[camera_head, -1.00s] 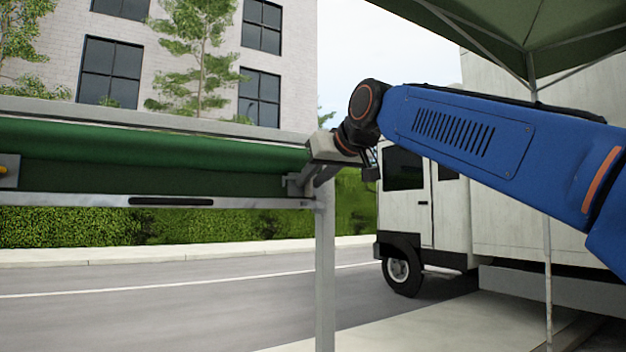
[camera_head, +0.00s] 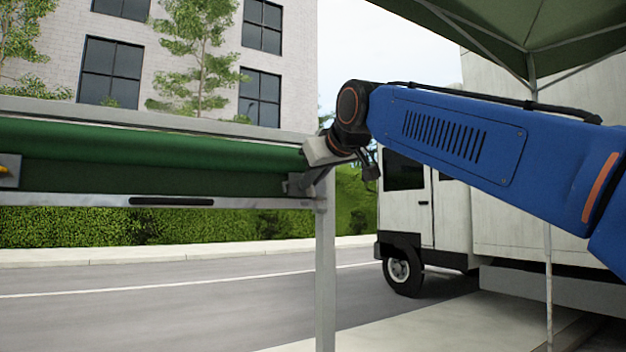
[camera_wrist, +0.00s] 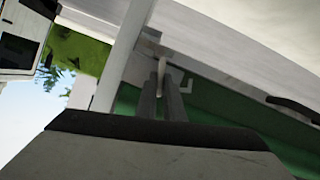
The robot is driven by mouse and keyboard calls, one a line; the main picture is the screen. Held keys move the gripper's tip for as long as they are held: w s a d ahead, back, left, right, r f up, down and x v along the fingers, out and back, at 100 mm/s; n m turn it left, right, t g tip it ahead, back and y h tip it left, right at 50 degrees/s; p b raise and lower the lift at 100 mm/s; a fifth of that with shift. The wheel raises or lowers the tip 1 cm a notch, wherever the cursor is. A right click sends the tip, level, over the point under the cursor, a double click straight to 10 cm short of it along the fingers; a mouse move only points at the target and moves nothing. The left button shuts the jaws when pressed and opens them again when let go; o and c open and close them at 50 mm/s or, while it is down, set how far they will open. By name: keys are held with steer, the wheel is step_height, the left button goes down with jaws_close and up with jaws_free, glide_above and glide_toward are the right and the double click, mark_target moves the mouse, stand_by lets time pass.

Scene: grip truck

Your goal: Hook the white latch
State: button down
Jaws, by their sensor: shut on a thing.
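The white latch (camera_wrist: 161,68) shows as a small pale piece between my fingertips in the wrist view, at the end of the green-covered rail. My gripper (camera_wrist: 161,80) is shut on it, with both dark fingers close together. In the head view my gripper (camera_head: 318,178) is at the right end of the rail, beside the upright post, and its fingers are partly hidden there. The latch cannot be made out clearly in the head view. A small pale L-shaped bracket (camera_wrist: 187,85) lies just right of the fingers in the wrist view, apart from them.
The long rail with its green cover (camera_head: 150,165) runs across the left, carried by a grey post (camera_head: 325,270). A black slot handle (camera_head: 170,201) is on its lower edge. A white truck (camera_head: 405,205) stands behind my arm, and a green canopy (camera_head: 490,30) hangs above.

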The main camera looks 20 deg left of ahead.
steer(key=shift+s+a+f+n+t+h, duration=0.1)
steer(key=shift+f+n+t+h, duration=0.15)
steer(key=shift+n+t, duration=1.25)
steer(key=shift+s+a+f+n+t+h, duration=0.2)
steer(key=shift+n+t, duration=0.35)
steer(key=shift+n, duration=1.8)
steer(key=shift+s+a+f+n+t+h, duration=0.15)
steer(key=shift+f+n+t, duration=0.15)
steer(key=shift+n+t, duration=1.2)
steer(key=shift+w+d+n+g, duration=0.1)
steer(key=shift+n+g, duration=0.35)
steer(key=shift+n, duration=0.1)
steer(key=c, duration=1.9)
jaws_free()
steer(key=shift+o, duration=0.2)
steer(key=v, duration=1.7)
steer(key=shift+s, duration=0.25)
